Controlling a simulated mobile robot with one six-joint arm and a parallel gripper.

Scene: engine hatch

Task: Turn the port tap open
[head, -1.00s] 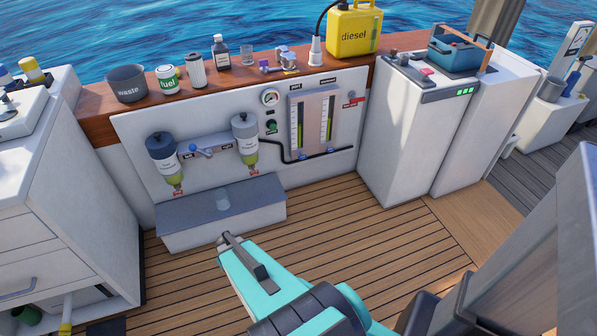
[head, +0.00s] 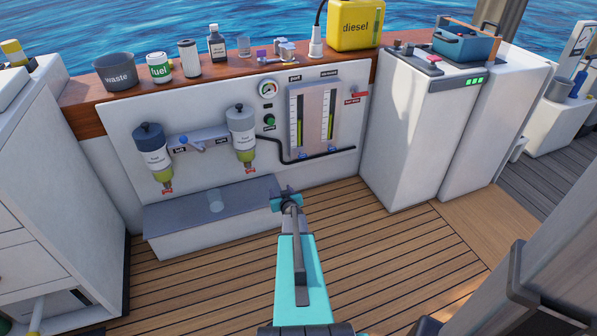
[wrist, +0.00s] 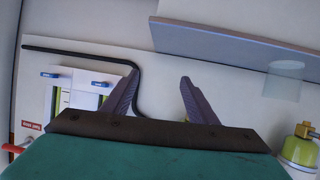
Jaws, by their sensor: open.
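Two sight gauges sit side by side on the white panel. The port gauge (head: 299,122), under the "port" label, has a small blue port tap (head: 302,156) at its foot. The starboard gauge's blue tap (head: 336,149) is to its right. In the wrist view, which is turned over, the port tap (wrist: 101,84) is the right one of the two, its blue handle lying roughly crosswise, left of my fingers. My gripper (head: 286,192) is open and empty, in front of the panel, lower than the port tap and apart from it. It also shows in the wrist view (wrist: 160,80).
A black hose (head: 275,143) runs below the gauges. Two fuel separators (head: 242,140) and a blue selector lever (head: 184,139) are to the left. A grey-topped step box (head: 170,212) juts out below them. A white cabinet (head: 410,140) stands at the right.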

